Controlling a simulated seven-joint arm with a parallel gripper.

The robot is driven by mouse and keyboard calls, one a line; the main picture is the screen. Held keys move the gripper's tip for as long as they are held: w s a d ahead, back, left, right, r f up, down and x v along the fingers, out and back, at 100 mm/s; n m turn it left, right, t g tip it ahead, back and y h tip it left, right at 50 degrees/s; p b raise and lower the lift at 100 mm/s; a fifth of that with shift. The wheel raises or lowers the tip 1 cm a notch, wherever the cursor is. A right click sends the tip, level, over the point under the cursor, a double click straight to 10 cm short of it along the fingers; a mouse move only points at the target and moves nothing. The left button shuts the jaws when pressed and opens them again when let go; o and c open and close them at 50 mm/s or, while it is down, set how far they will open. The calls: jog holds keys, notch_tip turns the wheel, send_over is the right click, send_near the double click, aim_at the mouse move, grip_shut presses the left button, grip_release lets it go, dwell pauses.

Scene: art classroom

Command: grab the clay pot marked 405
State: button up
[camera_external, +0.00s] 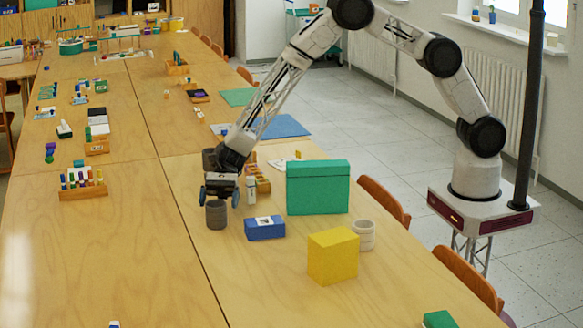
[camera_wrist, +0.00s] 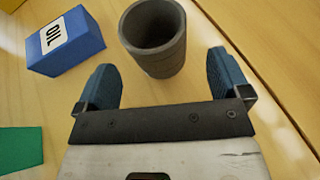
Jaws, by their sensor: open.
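A dark grey round pot (camera_external: 216,214) stands upright on the table, just below my gripper (camera_external: 221,192) in the external view. In the wrist view the same grey pot (camera_wrist: 154,38) is open at the top and looks empty. It lies beyond the fingertips, roughly between the lines of the two blue fingers. My gripper (camera_wrist: 166,80) is open with nothing between its fingers. No number 405 can be read on the grey pot. A pale ribbed pot (camera_external: 363,235) stands farther right, behind the yellow box; no marking can be read on it either.
A blue box (camera_external: 265,228) lies close right of the grey pot; it reads OIL in the wrist view (camera_wrist: 66,41). A green box (camera_external: 318,188) and a yellow box (camera_external: 333,256) stand farther right. A white bottle (camera_external: 251,190) is near my gripper.

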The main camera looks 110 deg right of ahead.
aim_at(218, 204)
jog(key=shift+x, duration=2.6)
jog(key=shift+s+r, duration=0.1)
jog(key=c, duration=1.1)
jog(key=shift+r, duration=0.2)
jog(key=shift+r, duration=4.85)
